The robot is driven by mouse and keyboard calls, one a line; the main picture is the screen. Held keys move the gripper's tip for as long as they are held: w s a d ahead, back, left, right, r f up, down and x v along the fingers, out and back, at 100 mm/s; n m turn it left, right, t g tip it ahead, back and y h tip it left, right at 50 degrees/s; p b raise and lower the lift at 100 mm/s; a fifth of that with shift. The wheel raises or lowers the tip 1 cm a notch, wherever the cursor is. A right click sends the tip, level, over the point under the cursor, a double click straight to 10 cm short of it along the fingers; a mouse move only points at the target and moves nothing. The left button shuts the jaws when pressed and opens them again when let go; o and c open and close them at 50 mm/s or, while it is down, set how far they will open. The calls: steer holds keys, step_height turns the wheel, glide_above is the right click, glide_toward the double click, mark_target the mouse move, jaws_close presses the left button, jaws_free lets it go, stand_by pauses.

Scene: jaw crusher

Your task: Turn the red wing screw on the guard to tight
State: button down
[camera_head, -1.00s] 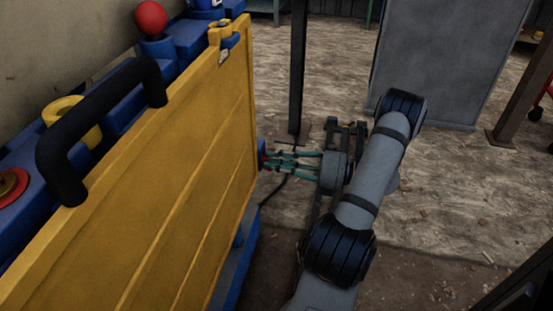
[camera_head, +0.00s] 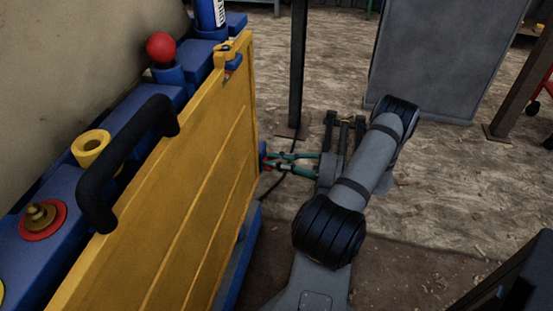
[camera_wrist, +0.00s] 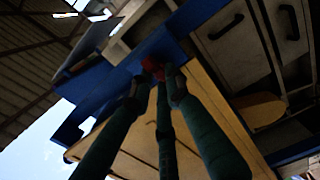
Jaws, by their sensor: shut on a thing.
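The red wing screw (camera_wrist: 153,66) is on a blue part beside the yellow guard (camera_head: 190,190); the guard also shows in the wrist view (camera_wrist: 205,110). In the head view only a trace of red shows at the guard's right edge. My gripper (camera_head: 269,160) has reached this edge from the right, its green fingers pointing left. In the wrist view my gripper (camera_wrist: 158,84) has its dark fingertips closed around the screw, partly hiding it. The screw's exact turn angle cannot be read.
A dark post (camera_head: 297,70) rises just behind my gripper. A grey cabinet (camera_head: 445,60) stands farther back. The floor at right is mostly clear.

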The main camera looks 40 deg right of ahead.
steer(key=shift+m, duration=0.3)
steer(key=c, duration=1.7)
jaws_free()
steer(key=shift+o, duration=0.2)
steer(key=v, duration=1.2)
steer(key=shift+a, duration=0.1)
